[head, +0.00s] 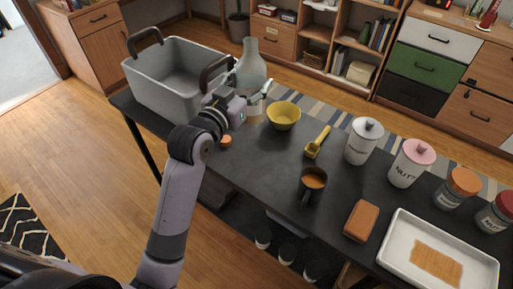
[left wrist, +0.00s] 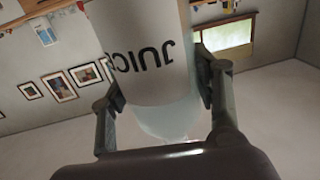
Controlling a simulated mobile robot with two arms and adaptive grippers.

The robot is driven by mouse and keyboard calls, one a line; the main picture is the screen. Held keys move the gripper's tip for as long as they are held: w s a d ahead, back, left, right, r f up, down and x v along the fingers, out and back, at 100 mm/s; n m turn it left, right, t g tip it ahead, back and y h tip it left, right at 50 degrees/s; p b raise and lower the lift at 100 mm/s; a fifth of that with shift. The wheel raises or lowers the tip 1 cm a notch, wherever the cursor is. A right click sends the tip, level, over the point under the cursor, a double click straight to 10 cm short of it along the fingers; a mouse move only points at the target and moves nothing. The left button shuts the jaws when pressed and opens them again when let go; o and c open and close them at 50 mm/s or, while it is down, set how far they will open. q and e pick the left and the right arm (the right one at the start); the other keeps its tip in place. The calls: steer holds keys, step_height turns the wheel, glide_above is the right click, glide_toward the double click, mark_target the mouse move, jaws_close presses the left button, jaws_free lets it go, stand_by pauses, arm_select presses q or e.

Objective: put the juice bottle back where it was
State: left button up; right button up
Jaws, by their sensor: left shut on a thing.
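The juice bottle (head: 250,68) is pale, with a narrow neck and wide shoulders. It looks upright in the head view, next to the grey bin. My left gripper (head: 250,101) is shut on it and hides part of its lower body. In the left wrist view the bottle (left wrist: 148,60) sits between the two fingers (left wrist: 158,90), its white side with JUICE lettering appearing upside down. I cannot tell whether its base touches the table. My right gripper is not in view.
The dark table (head: 270,165) holds a grey bin (head: 155,85), yellow bowl (head: 284,116), yellow scoop (head: 317,142), dark mug (head: 312,186), brown block (head: 361,221), white tray (head: 397,262) and several canisters. A small orange thing (head: 226,140) lies by my left wrist.

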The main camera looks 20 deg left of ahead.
arm_select(q)
step_height(320, 180, down, 18)
steer(key=b, duration=0.2)
steer(key=shift+r, duration=0.15)
steer(key=o, duration=1.6)
steer(key=shift+s, duration=0.1)
